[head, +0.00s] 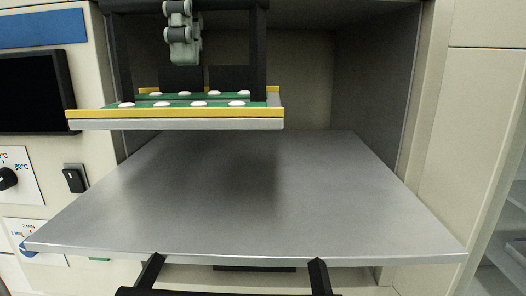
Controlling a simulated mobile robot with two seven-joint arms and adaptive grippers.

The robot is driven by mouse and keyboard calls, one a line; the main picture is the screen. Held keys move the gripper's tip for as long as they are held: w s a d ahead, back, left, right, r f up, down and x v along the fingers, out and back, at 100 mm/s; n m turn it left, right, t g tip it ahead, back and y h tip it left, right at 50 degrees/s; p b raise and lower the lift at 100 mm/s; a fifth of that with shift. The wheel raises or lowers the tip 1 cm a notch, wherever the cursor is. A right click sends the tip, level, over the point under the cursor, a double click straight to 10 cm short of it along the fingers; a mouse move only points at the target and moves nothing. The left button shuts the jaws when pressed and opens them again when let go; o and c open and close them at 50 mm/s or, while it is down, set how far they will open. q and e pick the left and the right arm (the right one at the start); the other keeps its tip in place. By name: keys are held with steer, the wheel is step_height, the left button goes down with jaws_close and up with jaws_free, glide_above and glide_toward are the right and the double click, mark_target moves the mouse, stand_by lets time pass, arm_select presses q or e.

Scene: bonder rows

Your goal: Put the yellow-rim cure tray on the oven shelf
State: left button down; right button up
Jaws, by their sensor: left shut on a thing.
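The yellow-rim cure tray (175,124) hangs level above the oven shelf, toward its left and back. It carries green strips with several white domes and has a black frame handle (259,55) rising from it. My left gripper (184,50) is at the handle's top bar, shut on the tray by its handle; the full grip is cut off by the top edge. The oven shelf (300,205) is a bare grey metal plate extending out of the oven opening. A dark shadow falls on it below the tray. My right gripper is not in view.
The oven's side wall (372,80) bounds the opening at the right. A dark screen (33,92), a black switch (75,178) and a dial (7,179) are on the left panel. A black handle (320,277) projects at the shelf's front. The shelf top is clear.

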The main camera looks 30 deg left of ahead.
mark_target(189, 103)
arm_select(q)
steer(key=f, duration=0.5)
steer(key=shift+s+f, duration=0.15)
steer(key=shift+s, duration=0.15)
step_height(189, 103, down, 4)
steer(key=shift+w+r, duration=0.1)
steer(key=shift+f, duration=0.3)
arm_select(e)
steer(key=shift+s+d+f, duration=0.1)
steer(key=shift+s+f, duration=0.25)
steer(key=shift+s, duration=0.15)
arm_select(q)
steer(key=c, duration=1.5)
jaws_free()
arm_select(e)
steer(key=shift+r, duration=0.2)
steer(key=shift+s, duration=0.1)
